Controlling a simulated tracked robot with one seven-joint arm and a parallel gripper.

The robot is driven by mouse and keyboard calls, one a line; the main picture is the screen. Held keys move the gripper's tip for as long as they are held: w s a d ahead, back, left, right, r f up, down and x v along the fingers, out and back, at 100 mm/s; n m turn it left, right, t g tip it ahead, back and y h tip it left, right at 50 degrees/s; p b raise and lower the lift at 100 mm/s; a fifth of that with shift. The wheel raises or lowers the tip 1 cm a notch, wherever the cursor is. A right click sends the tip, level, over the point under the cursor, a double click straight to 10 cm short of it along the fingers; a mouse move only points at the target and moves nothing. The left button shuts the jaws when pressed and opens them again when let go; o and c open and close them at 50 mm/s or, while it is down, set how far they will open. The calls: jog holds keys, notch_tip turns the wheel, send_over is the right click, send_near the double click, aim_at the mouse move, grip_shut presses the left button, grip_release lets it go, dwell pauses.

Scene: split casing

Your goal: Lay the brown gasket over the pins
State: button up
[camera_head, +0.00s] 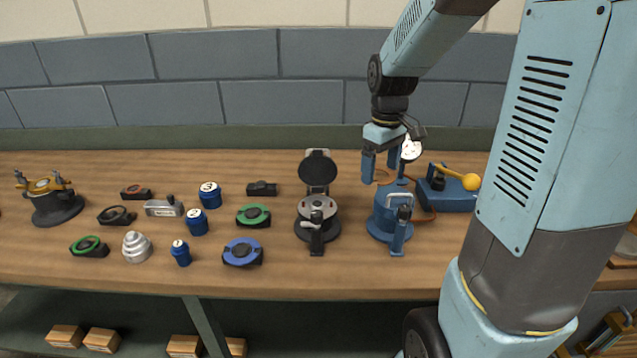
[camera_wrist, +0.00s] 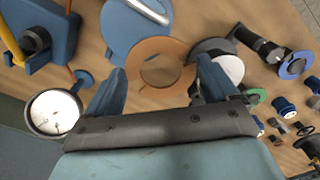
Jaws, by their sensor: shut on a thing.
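My gripper (camera_head: 381,172) is shut on the brown gasket (camera_head: 383,181), a flat ring held above the bench near the blue casing (camera_head: 383,221). In the wrist view the gasket (camera_wrist: 150,45) spans the gap between my two fingers (camera_wrist: 163,82), its open hole facing the camera. The blue casing (camera_wrist: 119,28) shows just beyond the gasket and is partly covered by it. A second, dark casing (camera_head: 317,231) stands to the left with its round lid (camera_head: 318,167) raised and a pale round top. I cannot make out pins on either casing.
A white-faced gauge (camera_head: 411,149) stands close beside my gripper. A blue box (camera_head: 452,196) with a yellow lever (camera_head: 459,175) lies to the right, with an orange hose nearby. Several small parts, including a blue ring (camera_head: 243,252) and a green ring (camera_head: 253,215), spread across the left bench.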

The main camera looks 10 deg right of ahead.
aim_at(318, 203)
jog(key=a+f+n, duration=0.1)
jog(key=a+n, duration=0.3)
jog(key=n, duration=0.3)
jog(key=w+a+f+n, duration=0.1)
jog(key=a+n, duration=0.4)
jog(key=n, duration=0.2)
jog(key=a+f+n, duration=0.1)
jog(key=a+n, duration=0.3)
jog(key=n, duration=0.3)
jog(key=shift+w+a+f, duration=0.1)
jog(key=shift+w+a, duration=0.05)
jog(key=shift+a, duration=0.1)
jog(key=shift+w+a+f+n, duration=0.3)
jog(key=shift+w+f+n, duration=0.15)
jog(key=shift+n, duration=0.35)
jog(key=shift+w+f+n, duration=0.2)
jog(key=shift+f+n, duration=0.1)
jog(key=shift+f, duration=0.05)
jog(key=shift+f, duration=0.25)
jog(key=shift+f, duration=1.65)
jog(key=o, duration=0.8)
